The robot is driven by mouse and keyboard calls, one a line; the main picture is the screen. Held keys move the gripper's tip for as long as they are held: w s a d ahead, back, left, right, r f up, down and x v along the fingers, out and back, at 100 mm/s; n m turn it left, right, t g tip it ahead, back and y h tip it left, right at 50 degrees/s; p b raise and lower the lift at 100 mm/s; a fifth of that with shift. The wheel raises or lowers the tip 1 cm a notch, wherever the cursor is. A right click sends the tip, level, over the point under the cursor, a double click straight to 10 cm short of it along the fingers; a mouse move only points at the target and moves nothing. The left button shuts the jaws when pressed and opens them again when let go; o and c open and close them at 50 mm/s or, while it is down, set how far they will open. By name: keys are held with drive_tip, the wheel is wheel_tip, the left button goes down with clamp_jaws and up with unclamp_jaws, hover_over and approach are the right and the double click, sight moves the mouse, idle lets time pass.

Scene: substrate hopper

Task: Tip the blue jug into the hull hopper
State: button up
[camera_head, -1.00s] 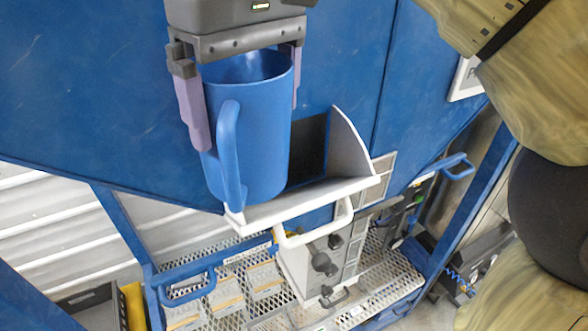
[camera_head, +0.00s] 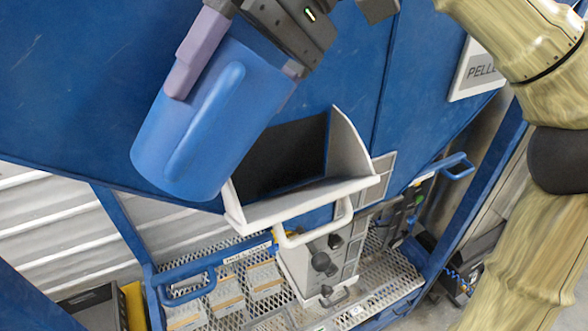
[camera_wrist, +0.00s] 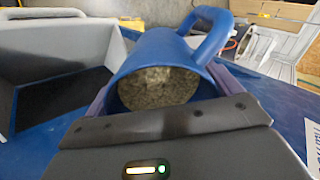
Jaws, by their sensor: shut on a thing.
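The blue jug (camera_head: 205,125) is held by my gripper (camera_head: 245,50), whose purple fingers are shut on its sides. In the head view the jug is tilted, its base toward the lower left and its mouth toward the upper right, hidden by my gripper. In the wrist view the jug (camera_wrist: 150,55) shows its open mouth, with grainy grey-brown contents inside. The hopper (camera_head: 300,205) is a white-edged chute with a dark opening in the blue wall. The jug is up and left of it, overlapping its left edge in the head view. Whether they touch I cannot tell.
A white-handled box (camera_head: 315,265) hangs below the chute over a mesh shelf (camera_head: 390,290). Small labelled boxes (camera_head: 226,298) sit on the shelf. A sign (camera_head: 475,68) reading "PELLE" is on the wall at right. A blue rail (camera_head: 455,170) sticks out at right.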

drive_tip(key=shift+d+f+g+y, duration=0.2)
drive_tip(key=shift+f+g+y, duration=0.15)
drive_tip(key=shift+g+y, duration=0.5)
drive_tip(key=shift+w+f+y+b, duration=0.1)
drive_tip(key=shift+f+y+b, duration=0.2)
drive_tip(key=shift+b, duration=0.25)
drive_tip(key=f+g+y+b, duration=0.1)
drive_tip(key=b, duration=0.2)
drive_tip(key=f+y+b, duration=0.1)
drive_tip(key=b, duration=0.2)
drive_tip(key=g+y+b, duration=0.1)
drive_tip(key=b, duration=0.2)
drive_tip(key=w+d+f+g+y+b, duration=0.1)
drive_tip(key=b, duration=0.2)
drive_tip(key=shift+f+y, duration=0.25)
drive_tip(key=shift+f, duration=0.1)
drive_tip(key=g+y+b, duration=0.1)
drive_tip(key=b, duration=0.2)
drive_tip(key=d+g+y+b, duration=0.1)
drive_tip(key=b, duration=0.3)
drive_tip(key=w+d+g+y+b, duration=0.1)
drive_tip(key=y+b, duration=0.1)
drive_tip(key=b, duration=0.1)
drive_tip(key=shift+w+r+b, duration=0.1)
drive_tip(key=shift+b, duration=0.3)
drive_tip(key=shift+a+r+p, duration=0.1)
drive_tip(key=shift+r+p, duration=0.05)
drive_tip(key=shift+p, duration=0.35)
